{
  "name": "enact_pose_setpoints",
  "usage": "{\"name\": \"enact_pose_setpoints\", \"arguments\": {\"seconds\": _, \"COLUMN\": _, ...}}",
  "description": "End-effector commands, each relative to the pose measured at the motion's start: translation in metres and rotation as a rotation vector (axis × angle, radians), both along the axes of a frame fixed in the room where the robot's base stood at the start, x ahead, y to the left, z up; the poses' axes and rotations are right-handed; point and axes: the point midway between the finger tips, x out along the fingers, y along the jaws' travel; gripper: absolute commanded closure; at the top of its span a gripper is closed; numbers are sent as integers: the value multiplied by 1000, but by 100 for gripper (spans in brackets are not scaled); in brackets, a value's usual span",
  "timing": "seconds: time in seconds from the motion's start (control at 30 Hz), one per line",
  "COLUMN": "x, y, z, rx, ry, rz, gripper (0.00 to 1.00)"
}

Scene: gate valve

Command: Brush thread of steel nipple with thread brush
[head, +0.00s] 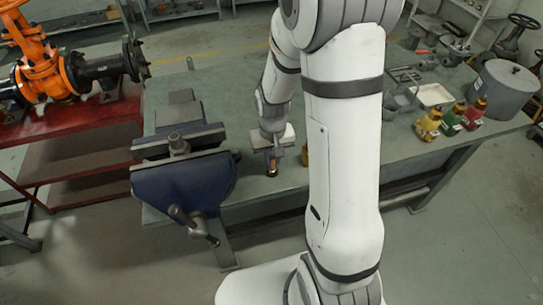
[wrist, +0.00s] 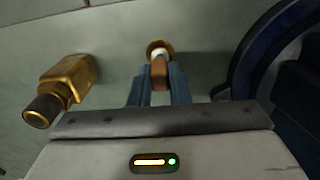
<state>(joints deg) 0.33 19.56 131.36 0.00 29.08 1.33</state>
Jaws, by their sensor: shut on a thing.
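My gripper (wrist: 158,88) is shut on the brown handle of what looks like the thread brush (wrist: 158,70). The brush has a pale collar and a round brass-coloured end beyond the fingertips. In the head view my gripper (head: 272,158) is low over the bench, just right of the vise, with a brass-coloured end (head: 272,171) below it. A brass fitting (wrist: 70,78) lies left of the gripper in the wrist view, apart from it. Its dark, round end (wrist: 43,110) looks like the steel nipple; the thread is too small to make out.
The blue vise (head: 180,178) is on the bench's front edge, close to my gripper; it also fills the right of the wrist view (wrist: 250,65). Several small bottles (head: 451,118) and a grey drum (head: 503,88) stand right.

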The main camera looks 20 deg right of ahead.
Motion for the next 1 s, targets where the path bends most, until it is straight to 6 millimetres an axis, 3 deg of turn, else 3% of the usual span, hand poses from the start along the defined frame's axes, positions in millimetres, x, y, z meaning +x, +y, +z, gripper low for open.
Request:
{"name": "enact_pose_setpoints", "arguments": {"seconds": 0.53, "x": 0, "y": 0, "z": 3, "rx": 0, "ry": 0, "rz": 1, "gripper": 100}}
{"name": "enact_pose_setpoints", "arguments": {"seconds": 1.0, "x": 0, "y": 0, "z": 31, "rx": 0, "ry": -1, "rz": 1, "gripper": 100}}
